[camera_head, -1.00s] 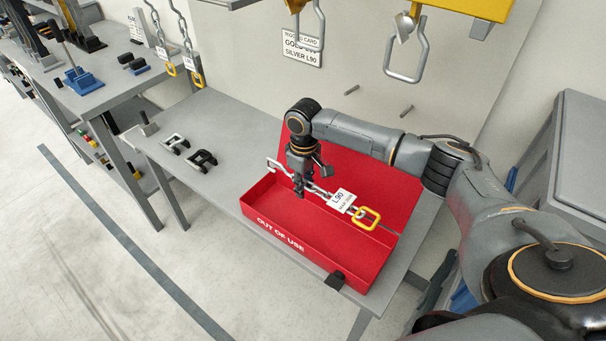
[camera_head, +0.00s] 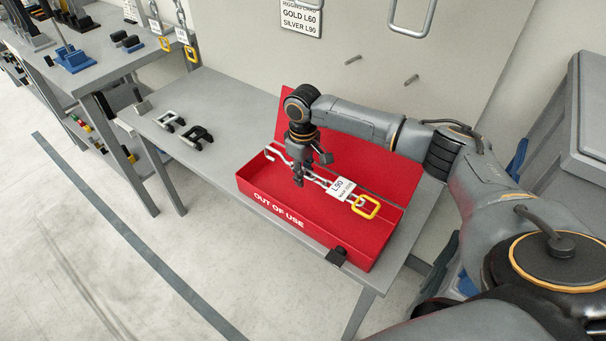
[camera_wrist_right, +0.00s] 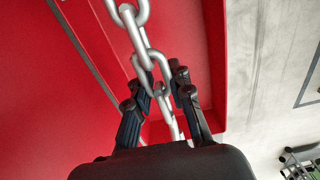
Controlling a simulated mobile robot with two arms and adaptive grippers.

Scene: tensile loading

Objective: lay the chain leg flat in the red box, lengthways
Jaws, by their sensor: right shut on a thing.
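The chain leg (camera_head: 318,180) is silver with a hook at its left end, a white L90 tag (camera_head: 341,188) and a gold ring (camera_head: 365,207) at its right end. It stretches lengthways over the open red box (camera_head: 270,205), within its outline. Whether it touches the box floor I cannot tell. My right gripper (camera_head: 299,182) points down over the box and is shut on the chain near its middle. In the right wrist view the fingers (camera_wrist_right: 160,88) stand on both sides of a silver link, with the red box behind. My left gripper is not in view.
The box stands on a grey table (camera_head: 215,95), its red lid raised at the back. A black clip (camera_head: 337,256) sits at the box's front right corner. Black and silver shackles (camera_head: 196,137) lie to the left. Other chains (camera_head: 184,30) hang at the upper left.

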